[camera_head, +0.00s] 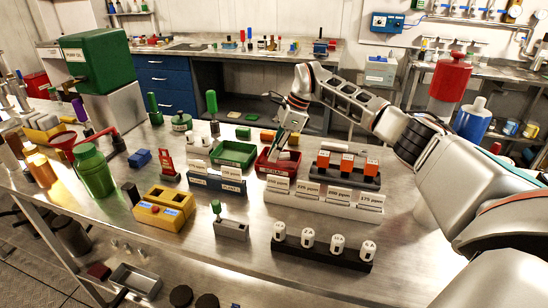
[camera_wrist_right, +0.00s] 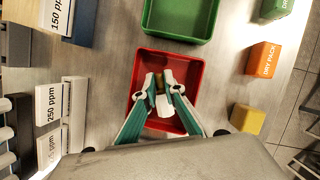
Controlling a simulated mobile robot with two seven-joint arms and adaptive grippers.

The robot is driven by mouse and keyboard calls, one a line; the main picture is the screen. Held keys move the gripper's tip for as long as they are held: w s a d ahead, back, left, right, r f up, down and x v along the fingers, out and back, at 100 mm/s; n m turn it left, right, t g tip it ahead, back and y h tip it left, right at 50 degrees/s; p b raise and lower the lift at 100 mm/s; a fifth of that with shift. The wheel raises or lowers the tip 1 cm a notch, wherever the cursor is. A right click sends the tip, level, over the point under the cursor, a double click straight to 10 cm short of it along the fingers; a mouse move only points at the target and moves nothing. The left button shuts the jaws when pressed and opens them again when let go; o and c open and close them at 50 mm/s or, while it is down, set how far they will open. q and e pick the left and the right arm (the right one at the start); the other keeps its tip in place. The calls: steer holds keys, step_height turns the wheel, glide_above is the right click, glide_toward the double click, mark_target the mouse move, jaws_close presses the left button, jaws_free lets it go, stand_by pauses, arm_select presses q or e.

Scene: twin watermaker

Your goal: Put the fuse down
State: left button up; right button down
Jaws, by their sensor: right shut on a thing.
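My right gripper (camera_head: 279,148) reaches down over the red tray (camera_head: 264,169) on the steel bench. In the right wrist view the gripper (camera_wrist_right: 160,84) shows over the red tray (camera_wrist_right: 190,69), its fingers closed on the fuse. The fuse (camera_wrist_right: 163,106) is a small white body, with a brownish part between the fingertips. Whether it touches the tray floor I cannot tell. The fuse is too small to make out in the head view. My left gripper is not in view.
A green tray (camera_head: 252,164) stands just left of the red one. A white labelled ppm rack (camera_head: 310,204) stands in front, and a dark rack with orange blocks (camera_head: 350,182) to the right. An orange dry pack (camera_wrist_right: 262,58) and a yellow block (camera_wrist_right: 246,120) lie nearby.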

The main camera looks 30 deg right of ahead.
steer(key=shift+f, duration=0.8)
steer(key=shift+r, duration=0.1)
